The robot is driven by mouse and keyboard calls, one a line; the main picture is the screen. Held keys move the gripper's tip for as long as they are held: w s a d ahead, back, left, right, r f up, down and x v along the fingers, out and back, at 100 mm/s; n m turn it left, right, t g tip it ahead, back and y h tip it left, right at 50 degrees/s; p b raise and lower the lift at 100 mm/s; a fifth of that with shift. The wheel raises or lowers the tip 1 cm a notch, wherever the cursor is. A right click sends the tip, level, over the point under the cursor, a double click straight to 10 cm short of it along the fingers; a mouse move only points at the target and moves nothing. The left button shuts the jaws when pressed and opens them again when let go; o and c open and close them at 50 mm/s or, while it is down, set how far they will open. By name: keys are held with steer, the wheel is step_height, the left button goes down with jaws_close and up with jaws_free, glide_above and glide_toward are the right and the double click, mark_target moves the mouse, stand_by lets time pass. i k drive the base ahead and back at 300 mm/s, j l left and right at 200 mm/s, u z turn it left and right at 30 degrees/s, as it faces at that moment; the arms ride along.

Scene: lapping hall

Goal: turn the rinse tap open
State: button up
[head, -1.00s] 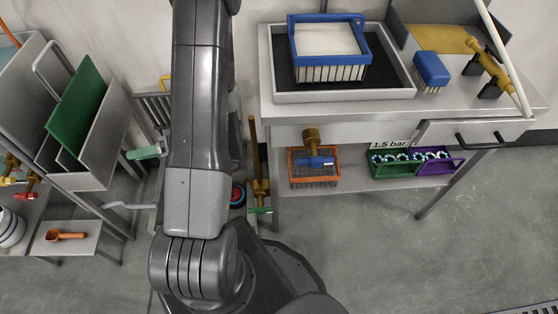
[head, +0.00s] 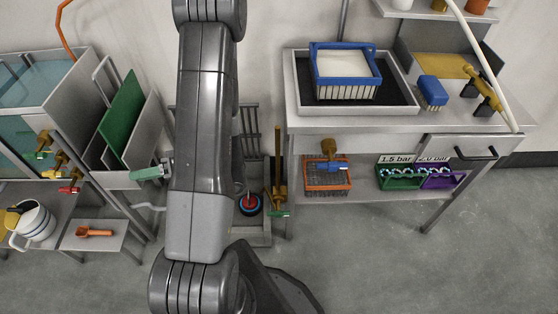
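Several taps show, and I cannot tell which one is the rinse tap. At the left tank, a green-handled tap (head: 43,146), a yellow-handled tap (head: 58,166) and a red-handled tap (head: 71,183) sit one below another. A brass tap with a blue handle (head: 330,160) hangs under the right bench. A brass pipe (head: 278,170) in the middle has a green handle (head: 278,213) low down. A pale green lever (head: 150,173) shows left of my arm. My arm crosses the middle and leaves at the top; my gripper is out of view.
A mug (head: 36,222) and an orange scoop (head: 94,232) are at the left. The floor at lower right is clear.

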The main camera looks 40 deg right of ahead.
mark_target(331, 166)
steer(key=k+l+z, duration=0.1)
steer(key=l, duration=0.25)
steer(key=k+l+z, duration=0.15)
steer(key=l, duration=0.25)
steer(key=k+l+z, duration=0.1)
steer(key=l, duration=0.3)
steer(key=k+l, duration=0.1)
steer(key=l, duration=0.3)
steer(key=k+l, duration=0.1)
steer(key=l, duration=0.3)
steer(key=k+l+z, duration=0.1)
steer(key=l, duration=0.3)
